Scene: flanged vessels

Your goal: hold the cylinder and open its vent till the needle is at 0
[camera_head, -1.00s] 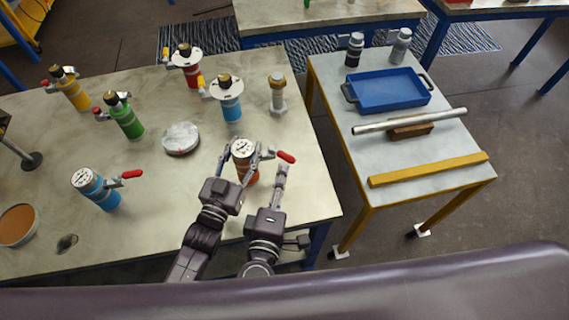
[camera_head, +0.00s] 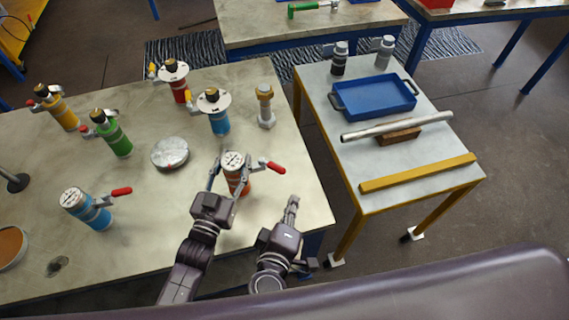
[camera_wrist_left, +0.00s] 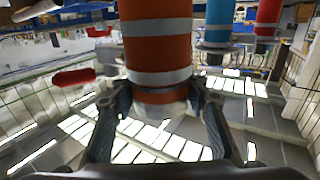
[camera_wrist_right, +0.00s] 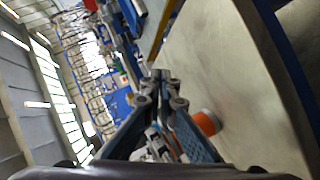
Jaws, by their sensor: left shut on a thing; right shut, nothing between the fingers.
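The orange cylinder (camera_head: 238,184) stands upright near the right edge of the large table, with a white round gauge (camera_head: 233,161) on top. The gauge needle is too small to read. Its red vent lever (camera_head: 270,167) sticks out to the right. My left gripper (camera_head: 230,177) is shut on the cylinder, one finger on each side; the left wrist view shows its orange and grey bands (camera_wrist_left: 157,45) between the fingers. My right gripper (camera_head: 292,204) is shut and empty, to the right of the cylinder and apart from the lever. The cylinder also shows in the right wrist view (camera_wrist_right: 207,123).
Blue (camera_head: 86,208), green (camera_head: 117,138), yellow (camera_head: 62,111), red (camera_head: 178,88) and another blue (camera_head: 218,121) cylinder stand on the table. A round grey disc (camera_head: 170,153) and a bolt-like piece (camera_head: 265,106) are nearby. A side table holds a blue tray (camera_head: 374,98).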

